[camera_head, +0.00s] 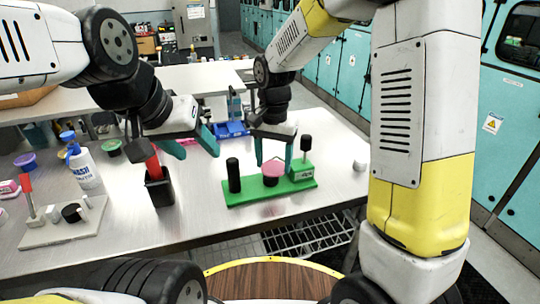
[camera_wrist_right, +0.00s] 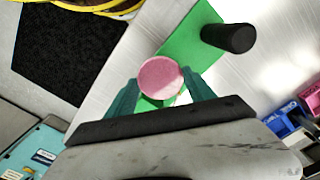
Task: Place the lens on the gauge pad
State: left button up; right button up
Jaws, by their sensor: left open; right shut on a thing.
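The pink round disc, which I take to be the lens (camera_head: 275,169), is between the fingertips of my right gripper (camera_head: 274,163). In the right wrist view the lens (camera_wrist_right: 160,77) shows face-on, with a teal finger (camera_wrist_right: 201,90) against each side. It is above or on the green gauge base (camera_head: 298,187); a dark part (camera_head: 270,181) shows just below it. Whether they touch, I cannot tell. The gauge pad is not clearly visible. A black cylinder (camera_head: 233,175) stands at the base's left end. My left gripper (camera_head: 192,148) is open and empty, left of the gauge.
A black holder (camera_head: 159,190) with a red-handled tool stands below my left gripper. A white plate with a red-topped post (camera_head: 27,190), a wash bottle (camera_head: 84,165) and several small pots are at left. A blue device (camera_head: 232,129) is behind. The table's front middle is clear.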

aim_at(271, 164)
jog(key=w, duration=0.3)
jog(key=shift+w+a+f, duration=0.15)
jog(key=shift+a+f, duration=0.05)
jog(key=shift+a, duration=0.2)
jog(key=shift+f, duration=1.7)
jog(key=shift+f, duration=0.15)
jog(key=o, duration=1.3)
